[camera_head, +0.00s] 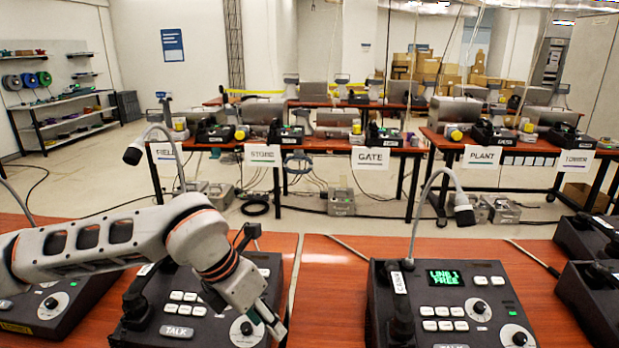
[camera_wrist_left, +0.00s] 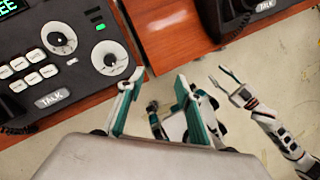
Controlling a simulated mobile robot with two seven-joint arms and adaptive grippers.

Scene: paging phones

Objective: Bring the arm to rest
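My left arm reaches in from the left in the head view, across the desk phones. My left gripper (camera_head: 268,322) hangs over the right front part of the near paging phone (camera_head: 205,322), whose screen is hidden behind the arm. In the left wrist view the left gripper (camera_wrist_left: 155,85) has its two fingers wide apart with nothing between them. They point toward the table's front edge, beside that phone (camera_wrist_left: 75,88) with its TALK key and dials. My right gripper (camera_wrist_left: 228,83) shows there at the right over the floor, fingers apart and empty; it is not in the head view.
A second paging phone (camera_head: 455,335) reads "LINE 1 FREE" and has a gooseneck microphone (camera_head: 462,208). More phones stand at both sides. A bare strip of table (camera_head: 335,290) lies between the two middle phones. Labelled tables stand farther back.

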